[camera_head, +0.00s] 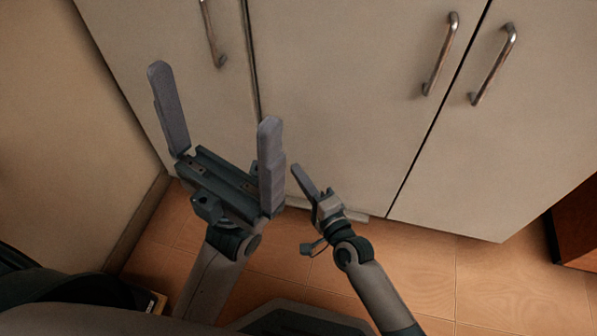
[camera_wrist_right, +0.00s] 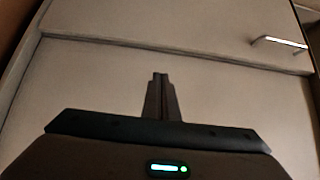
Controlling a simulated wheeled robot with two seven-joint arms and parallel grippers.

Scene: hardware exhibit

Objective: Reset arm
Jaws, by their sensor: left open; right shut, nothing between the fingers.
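My left gripper (camera_head: 214,110) is in the middle left of the head view, with its two grey fingers spread wide and nothing between them. It is in front of the light cabinet doors. My right gripper (camera_head: 299,172) is just to the right of it, lower and smaller in the picture, with its fingers together. In the right wrist view my right gripper (camera_wrist_right: 160,80) shows its fingers pressed together, with nothing held, facing a pale panel.
Light cabinet doors (camera_head: 340,110) with metal handles (camera_head: 440,55) fill the back. A beige wall (camera_head: 50,130) is on the left. Orange tile floor (camera_head: 480,280) is clear at the lower right. A dark red-brown block (camera_head: 577,228) stands at the right edge.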

